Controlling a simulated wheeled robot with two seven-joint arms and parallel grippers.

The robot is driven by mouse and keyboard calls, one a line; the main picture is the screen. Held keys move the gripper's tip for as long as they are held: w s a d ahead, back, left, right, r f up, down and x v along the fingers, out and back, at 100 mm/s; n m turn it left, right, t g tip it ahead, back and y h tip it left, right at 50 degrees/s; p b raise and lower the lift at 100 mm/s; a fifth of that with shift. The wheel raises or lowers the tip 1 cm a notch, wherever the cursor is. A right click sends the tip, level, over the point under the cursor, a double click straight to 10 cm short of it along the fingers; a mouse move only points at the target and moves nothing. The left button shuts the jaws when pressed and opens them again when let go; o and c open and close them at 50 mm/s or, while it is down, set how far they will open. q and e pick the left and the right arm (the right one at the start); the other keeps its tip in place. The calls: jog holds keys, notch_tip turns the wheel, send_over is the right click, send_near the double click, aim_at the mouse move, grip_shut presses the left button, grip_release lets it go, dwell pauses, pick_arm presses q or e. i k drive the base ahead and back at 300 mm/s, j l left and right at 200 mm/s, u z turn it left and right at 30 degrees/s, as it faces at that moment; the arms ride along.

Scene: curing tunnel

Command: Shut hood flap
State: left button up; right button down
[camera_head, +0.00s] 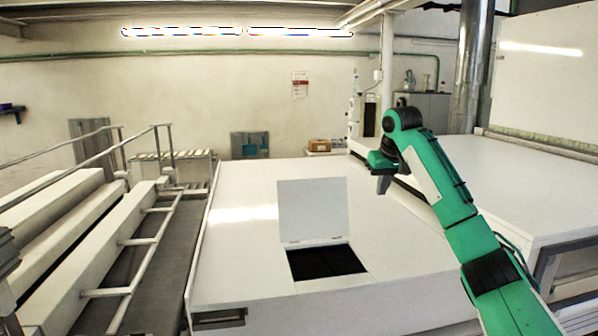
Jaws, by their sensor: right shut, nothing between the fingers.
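The hood flap (312,210) is a white square panel in the head view. It stands up, open, at the back edge of a dark square opening (326,262) in the white hood top (240,270). My right gripper (383,186) is shut and empty. It hangs above the hood top, to the right of the flap and apart from it, with its fingers pointing down. My right arm comes in from the lower right. My left gripper is not in view.
A second white box (500,190) stands to the right, near my right arm. A metal duct (467,70) rises behind it. A walkway with grey railings (150,215) runs along the left. The hood top left of the opening is clear.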

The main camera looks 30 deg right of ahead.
aim_at(316, 208)
jog(key=i, duration=1.2)
